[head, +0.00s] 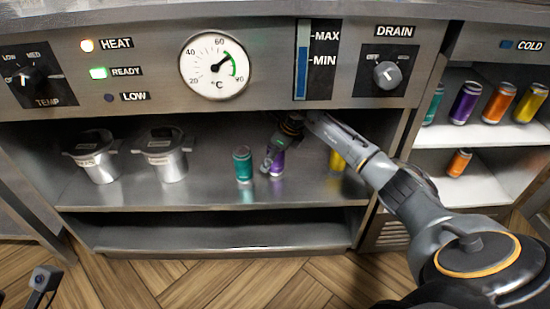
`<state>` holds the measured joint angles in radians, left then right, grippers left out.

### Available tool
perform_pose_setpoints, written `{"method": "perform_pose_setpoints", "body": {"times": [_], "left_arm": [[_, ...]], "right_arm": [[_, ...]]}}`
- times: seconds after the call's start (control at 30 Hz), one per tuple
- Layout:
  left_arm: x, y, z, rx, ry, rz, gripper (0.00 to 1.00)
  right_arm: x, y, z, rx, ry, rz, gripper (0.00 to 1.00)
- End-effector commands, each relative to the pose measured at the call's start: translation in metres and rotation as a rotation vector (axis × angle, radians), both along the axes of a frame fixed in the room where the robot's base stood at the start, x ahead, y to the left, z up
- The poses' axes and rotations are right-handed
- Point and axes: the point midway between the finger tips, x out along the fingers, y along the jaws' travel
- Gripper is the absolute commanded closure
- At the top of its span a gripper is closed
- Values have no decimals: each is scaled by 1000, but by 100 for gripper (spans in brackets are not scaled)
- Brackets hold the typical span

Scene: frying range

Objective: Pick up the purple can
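A purple can (278,163) stands on the open shelf under the control panel, just right of a teal can (242,163). My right arm reaches in from the right, and its gripper (269,161) points down at the purple can. A grey finger covers the can's left side, and the gripper hides its top. I cannot tell whether the fingers are closed on it. Another purple can (465,102) stands in the cold compartment on the right. Part of my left gripper (42,284) shows at the bottom left, far from the cans; its opening is unclear.
A yellow can (337,161) stands partly behind my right arm. Two lidded metal pots (166,160) stand on the shelf's left. Teal, orange and yellow cans share the cold compartment's upper shelf, with an orange can (459,162) below. The panel (270,60) overhangs the shelf. The lower shelf (220,236) is empty.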

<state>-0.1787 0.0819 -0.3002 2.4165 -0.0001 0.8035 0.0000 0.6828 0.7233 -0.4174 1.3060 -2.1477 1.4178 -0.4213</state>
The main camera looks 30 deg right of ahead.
Motion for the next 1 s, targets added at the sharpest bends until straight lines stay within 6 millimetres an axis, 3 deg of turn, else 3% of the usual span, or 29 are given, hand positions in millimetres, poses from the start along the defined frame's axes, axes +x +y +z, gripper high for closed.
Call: {"method": "perform_pose_setpoints", "body": {"times": [0.17,0.5,0.8,1.0], "left_arm": [[0,0,0,1,2,0,30],[0,0,0,0,1,0,30],[0,0,2,0,0,-1,30],[-2,1,1,0,26,-1,30]], "right_arm": [[0,1,1,1,-1,1,26],[0,1,1,1,-1,1,95],[1,1,4,1,-2,1,95],[1,0,19,0,-5,1,95]]}}
